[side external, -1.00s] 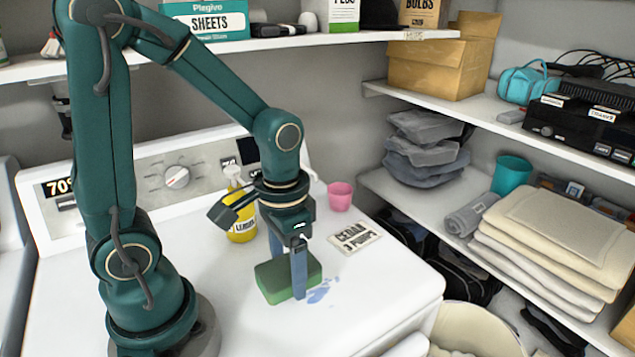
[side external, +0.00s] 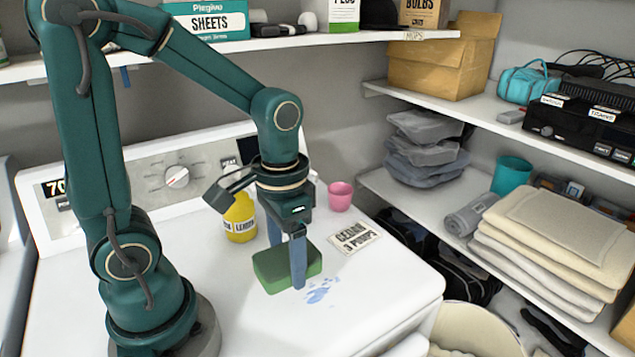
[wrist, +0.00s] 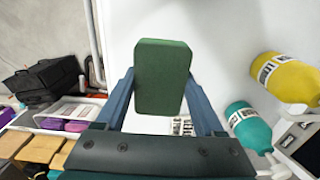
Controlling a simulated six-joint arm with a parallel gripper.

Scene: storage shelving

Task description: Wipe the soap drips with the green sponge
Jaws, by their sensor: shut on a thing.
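The green sponge (side external: 283,266) is between the blue fingers of my gripper (side external: 290,262), which is shut on it. In the wrist view the sponge (wrist: 163,75) stands upright between the two fingers. The soap drips (side external: 322,289) are a pale blue patch on the white top of the washer (side external: 385,295), just right of and in front of the sponge. The sponge is low over this surface, beside the drips; I cannot tell whether its underside touches.
A yellow bottle (side external: 238,222) stands behind my gripper, with a pink cup (side external: 340,196) and a lettered card (side external: 354,237) to the right. The wrist view also shows a teal bottle (wrist: 248,127). The washer top is clear at the front right.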

